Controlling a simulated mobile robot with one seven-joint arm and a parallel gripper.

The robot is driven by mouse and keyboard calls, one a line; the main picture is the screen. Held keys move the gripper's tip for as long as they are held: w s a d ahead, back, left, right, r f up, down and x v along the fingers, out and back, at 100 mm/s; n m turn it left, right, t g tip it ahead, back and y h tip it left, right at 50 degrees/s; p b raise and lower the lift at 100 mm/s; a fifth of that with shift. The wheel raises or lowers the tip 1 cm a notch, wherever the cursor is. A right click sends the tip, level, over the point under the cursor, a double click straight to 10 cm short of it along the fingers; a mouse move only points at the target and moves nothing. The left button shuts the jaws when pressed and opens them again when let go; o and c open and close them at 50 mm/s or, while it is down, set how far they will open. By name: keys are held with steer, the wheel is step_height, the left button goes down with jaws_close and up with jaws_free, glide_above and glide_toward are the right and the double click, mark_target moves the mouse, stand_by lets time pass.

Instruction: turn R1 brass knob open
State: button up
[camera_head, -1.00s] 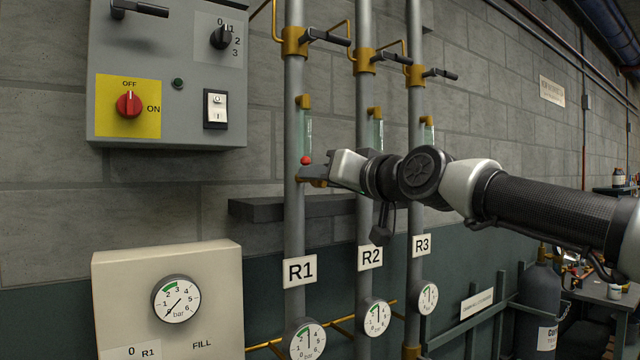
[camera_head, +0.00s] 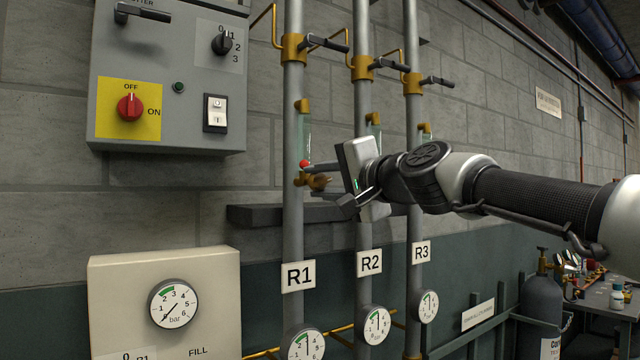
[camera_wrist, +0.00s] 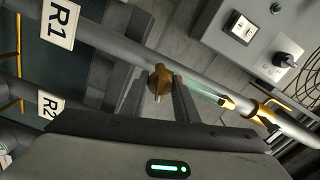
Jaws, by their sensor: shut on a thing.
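The R1 pipe (camera_head: 293,225) runs vertically and carries the R1 label (camera_head: 298,276). The R1 brass knob (camera_head: 318,183) sticks out of it below a sight glass with a red ball (camera_head: 304,164). My gripper (camera_head: 325,182) reaches in from the right, its body rolled upright. In the wrist view, the brass knob (camera_wrist: 159,82) sits between the two dark fingertips of my gripper (camera_wrist: 162,88), which are shut on it. The knob's exact turn angle is hard to tell.
Pipes R2 (camera_head: 363,225) and R3 (camera_head: 414,205) stand just right, close to my wrist. A dark ledge (camera_head: 255,214) lies behind the pipes. A grey control box (camera_head: 170,75) hangs upper left, and a fill panel with a gauge (camera_head: 173,303) is lower left.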

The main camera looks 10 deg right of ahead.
steer(key=shift+f+m, duration=0.1)
steer(key=shift+m, duration=1.5)
steer(key=o, duration=1)
steer(key=shift+c, duration=0.2)
steer(key=shift+s+d+m, duration=0.25)
steer(key=shift+s+m, duration=0.05)
steer(key=shift+s, duration=0.1)
steer(key=v, duration=1.6)
steer(key=shift+s+b, duration=0.3)
steer(key=shift+b, duration=0.05)
